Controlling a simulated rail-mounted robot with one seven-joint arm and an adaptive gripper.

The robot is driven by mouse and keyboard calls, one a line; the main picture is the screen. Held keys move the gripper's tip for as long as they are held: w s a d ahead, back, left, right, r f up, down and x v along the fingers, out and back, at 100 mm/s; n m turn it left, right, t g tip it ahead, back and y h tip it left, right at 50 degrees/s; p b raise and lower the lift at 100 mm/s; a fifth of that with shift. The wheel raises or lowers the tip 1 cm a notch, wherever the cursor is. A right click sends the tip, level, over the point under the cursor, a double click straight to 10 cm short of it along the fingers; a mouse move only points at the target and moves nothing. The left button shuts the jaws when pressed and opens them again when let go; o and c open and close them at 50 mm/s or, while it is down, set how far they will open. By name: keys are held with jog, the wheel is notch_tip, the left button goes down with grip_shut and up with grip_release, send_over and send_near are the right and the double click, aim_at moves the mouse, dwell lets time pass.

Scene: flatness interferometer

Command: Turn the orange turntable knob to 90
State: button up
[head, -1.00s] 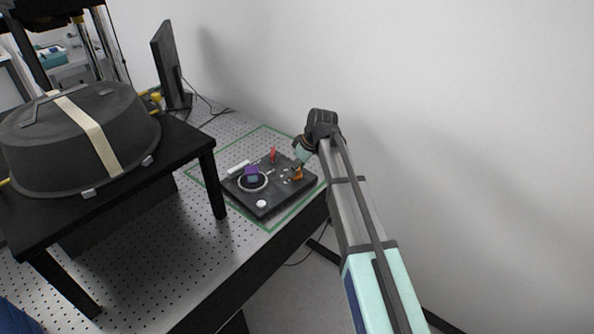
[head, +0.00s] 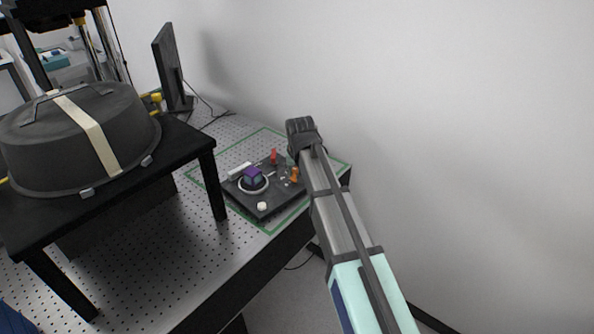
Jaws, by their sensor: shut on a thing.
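A dark flat device board (head: 262,204) lies on the perforated table. The orange turntable knob (head: 294,174) stands near its right edge. A round turntable with a pale ring (head: 243,188) bears a purple-and-blue block (head: 253,178) left of the knob. My gripper (head: 290,172) is down at the orange knob and shut on it. My arm comes in from the lower right, and the wrist bend hides part of the hand. The fingertips are small, and any scale by the knob is too small to read.
A red upright piece (head: 274,157), a white bar (head: 239,170) and a white button (head: 262,206) are on the board. A green outline (head: 192,172) surrounds it. A black stand (head: 206,160) with a dark domed cover (head: 78,135) is left; a monitor (head: 169,66) stands behind.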

jog(key=shift+m, duration=0.6)
jog(key=shift+h, duration=0.3)
jog(key=o, duration=1.1)
jog(key=shift+o, duration=0.2)
jog(key=v, duration=1.2)
jog(key=shift+r, duration=0.1)
